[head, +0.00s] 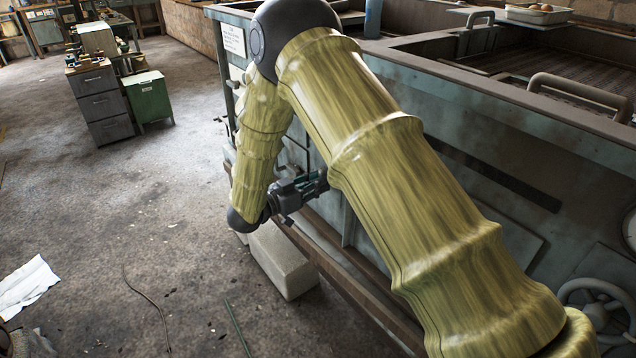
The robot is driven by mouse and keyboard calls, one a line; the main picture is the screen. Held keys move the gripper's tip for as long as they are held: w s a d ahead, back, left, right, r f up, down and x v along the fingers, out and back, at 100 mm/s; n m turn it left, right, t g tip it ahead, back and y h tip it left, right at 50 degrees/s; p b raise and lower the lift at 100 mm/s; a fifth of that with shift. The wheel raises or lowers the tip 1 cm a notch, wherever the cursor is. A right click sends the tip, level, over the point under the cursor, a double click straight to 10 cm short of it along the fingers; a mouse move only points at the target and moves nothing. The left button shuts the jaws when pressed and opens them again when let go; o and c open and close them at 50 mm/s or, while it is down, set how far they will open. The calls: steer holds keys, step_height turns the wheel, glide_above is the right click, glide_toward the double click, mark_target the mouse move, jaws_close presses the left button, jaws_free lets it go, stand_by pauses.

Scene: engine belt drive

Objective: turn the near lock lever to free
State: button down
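My arm crosses the middle of the head view and bends down to my gripper (312,186), which points right toward the side of the blue-green machine (480,150). The fingertips are partly hidden behind my upper arm, so I cannot tell whether they are open or shut. A small dark part shows just above the gripper, close to the machine's side. I cannot tell whether it is a lever or part of the gripper. I cannot clearly make out the near lock lever; my arm covers much of the machine's side here.
A pale block (283,262) lies on the floor below my gripper, beside the machine's lower rail (345,290). A handwheel (600,303) sits at the lower right. A green cabinet (150,100) and grey drawers (104,106) stand back left. The left floor is mostly open.

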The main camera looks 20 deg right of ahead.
steer(key=shift+m, duration=0.3)
steer(key=shift+a+m+b, duration=0.1)
steer(key=shift+m+b, duration=2.8)
steer(key=shift+m, duration=5.6)
steer(key=c, duration=1.4)
jaws_free()
steer(key=shift+o, duration=0.2)
